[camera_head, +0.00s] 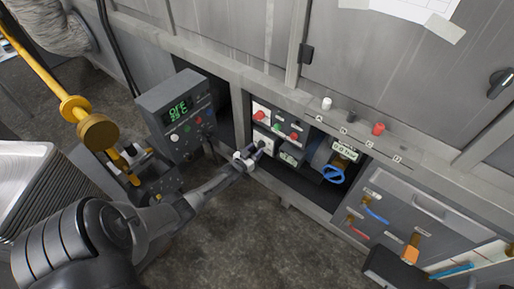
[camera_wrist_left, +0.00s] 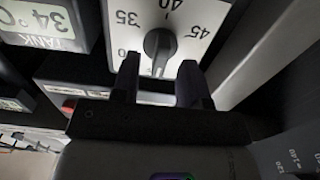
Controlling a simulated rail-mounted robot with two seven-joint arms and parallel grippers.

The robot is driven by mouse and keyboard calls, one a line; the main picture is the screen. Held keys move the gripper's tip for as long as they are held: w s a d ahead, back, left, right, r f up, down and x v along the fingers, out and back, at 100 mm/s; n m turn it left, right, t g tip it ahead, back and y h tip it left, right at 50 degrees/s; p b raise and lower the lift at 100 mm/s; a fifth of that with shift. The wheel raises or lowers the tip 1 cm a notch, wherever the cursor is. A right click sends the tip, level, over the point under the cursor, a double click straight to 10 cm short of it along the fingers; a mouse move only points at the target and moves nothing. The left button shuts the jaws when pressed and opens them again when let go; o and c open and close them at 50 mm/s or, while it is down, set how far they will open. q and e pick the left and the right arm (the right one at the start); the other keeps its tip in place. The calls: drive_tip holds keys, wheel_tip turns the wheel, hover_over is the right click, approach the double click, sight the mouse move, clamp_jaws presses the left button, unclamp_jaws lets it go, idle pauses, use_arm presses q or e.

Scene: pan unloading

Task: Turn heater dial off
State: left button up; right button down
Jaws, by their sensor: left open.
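The heater dial (camera_wrist_left: 160,44) is a black round knob with a raised grip on a white scale plate. Marks 35, 40 and 45 show around it in the left wrist view. My left gripper (camera_wrist_left: 157,72) is open, its two dark fingers pointing at the dial, one to each side of its lower part. I cannot tell whether they touch it. In the head view my left gripper (camera_head: 255,152) reaches into the recess under the grey cabinet, in front of the white control panel (camera_head: 262,135), and the dial is hard to make out there. My right gripper is not in view.
A TANK display (camera_wrist_left: 40,22) beside the dial reads 34. A grey control box (camera_head: 180,115) showing OFF stands left of my arm. A blue valve handle (camera_head: 333,174) sits right of the panel. A grey wall (camera_wrist_left: 265,60) is close at the wrist's right.

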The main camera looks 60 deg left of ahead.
use_arm(q)
drive_tip(key=p+v, duration=0.5)
drive_tip(key=v, duration=0.7)
drive_tip(key=shift+s+p, duration=0.2)
drive_tip(key=shift+p, duration=0.1)
